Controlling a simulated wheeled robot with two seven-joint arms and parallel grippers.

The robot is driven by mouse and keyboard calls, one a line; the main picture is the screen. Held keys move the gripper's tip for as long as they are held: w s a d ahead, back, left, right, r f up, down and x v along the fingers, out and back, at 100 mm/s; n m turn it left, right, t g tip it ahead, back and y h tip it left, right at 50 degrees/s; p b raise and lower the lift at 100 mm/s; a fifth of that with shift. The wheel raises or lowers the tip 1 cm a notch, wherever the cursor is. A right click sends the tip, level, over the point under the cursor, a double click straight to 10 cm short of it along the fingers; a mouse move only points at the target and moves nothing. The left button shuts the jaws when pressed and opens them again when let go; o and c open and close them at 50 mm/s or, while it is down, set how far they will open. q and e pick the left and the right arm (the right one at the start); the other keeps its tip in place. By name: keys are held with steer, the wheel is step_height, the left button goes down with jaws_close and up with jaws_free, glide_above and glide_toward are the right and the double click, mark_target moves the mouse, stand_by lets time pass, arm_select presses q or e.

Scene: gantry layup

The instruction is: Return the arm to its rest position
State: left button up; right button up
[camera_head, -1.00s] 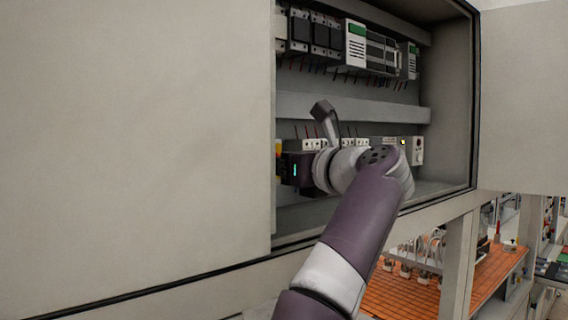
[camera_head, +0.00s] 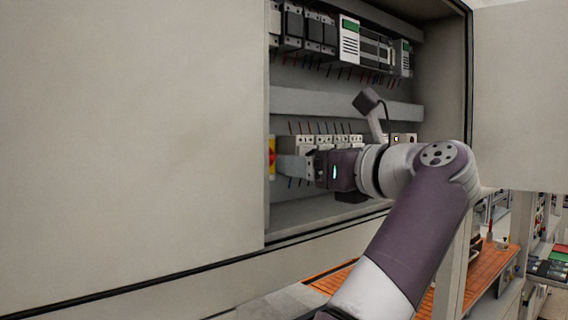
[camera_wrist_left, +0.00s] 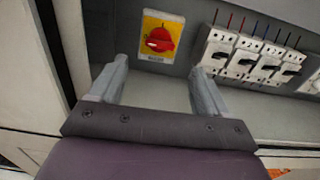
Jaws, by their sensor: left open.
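My arm in the head view enters from the bottom and reaches into the open cabinet (camera_head: 350,102). Its left gripper (camera_head: 284,166) points left, in front of the lower row of breakers. In the left wrist view the two grey fingers of the gripper (camera_wrist_left: 160,68) stand wide apart with nothing between them. A red rotary switch on a yellow plate (camera_wrist_left: 160,38) is beyond the fingertips, apart from them. In the head view only a sliver of this switch (camera_head: 271,158) shows beside the cabinet's left edge. My right gripper is not in view.
White breakers (camera_wrist_left: 245,58) stand in a row right of the switch. Upper modules (camera_head: 350,38) line the cabinet top. A large grey panel (camera_head: 130,130) covers the left, and an open door (camera_head: 520,100) stands at right. An orange work surface (camera_head: 490,262) is below.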

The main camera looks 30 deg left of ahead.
arm_select(q)
steer(key=v, duration=0.3)
steer(key=shift+s+d, duration=0.1)
steer(key=shift+d, duration=0.05)
